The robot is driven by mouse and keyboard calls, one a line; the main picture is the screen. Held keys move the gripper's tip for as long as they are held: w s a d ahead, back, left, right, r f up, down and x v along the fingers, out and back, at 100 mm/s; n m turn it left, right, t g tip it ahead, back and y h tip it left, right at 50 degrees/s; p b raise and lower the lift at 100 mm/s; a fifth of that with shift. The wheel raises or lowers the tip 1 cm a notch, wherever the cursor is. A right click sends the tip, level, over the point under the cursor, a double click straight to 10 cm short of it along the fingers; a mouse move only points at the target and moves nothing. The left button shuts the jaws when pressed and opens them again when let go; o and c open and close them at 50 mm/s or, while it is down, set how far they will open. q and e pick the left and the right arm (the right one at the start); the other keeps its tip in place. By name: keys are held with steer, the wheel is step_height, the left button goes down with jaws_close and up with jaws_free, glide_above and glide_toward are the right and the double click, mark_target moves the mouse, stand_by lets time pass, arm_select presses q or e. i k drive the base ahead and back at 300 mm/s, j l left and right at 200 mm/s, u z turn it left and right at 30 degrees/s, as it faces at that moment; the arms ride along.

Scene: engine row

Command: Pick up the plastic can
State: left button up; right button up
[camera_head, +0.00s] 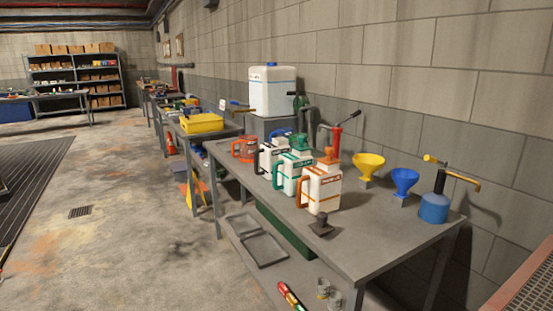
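A large white plastic can (272,92) with a blue cap and a blue-and-white label stands upright at the back of the workbench, close to the wall, on a raised grey support. Smaller white jugs stand in a row in front of it: one with an orange handle and top (321,188), one with a green handle (292,171) and one with a dark handle (271,157). Which of these containers the task calls the plastic can is not certain from the view. Neither of my grippers is in view.
The grey workbench (385,250) also holds a yellow funnel (369,163), a blue funnel (404,181), a blue canister with a pump (434,207) and a red pump (335,138). A yellow bin (201,123) stands on the bench behind. Open floor (130,220) lies left.

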mark_target(270, 152)
steer(key=i+j+z, duration=0.2)
steer(key=i+j, duration=0.45)
steer(key=i+j+z, duration=0.2)
steer(key=i+j, duration=0.45)
steer(key=j, duration=0.1)
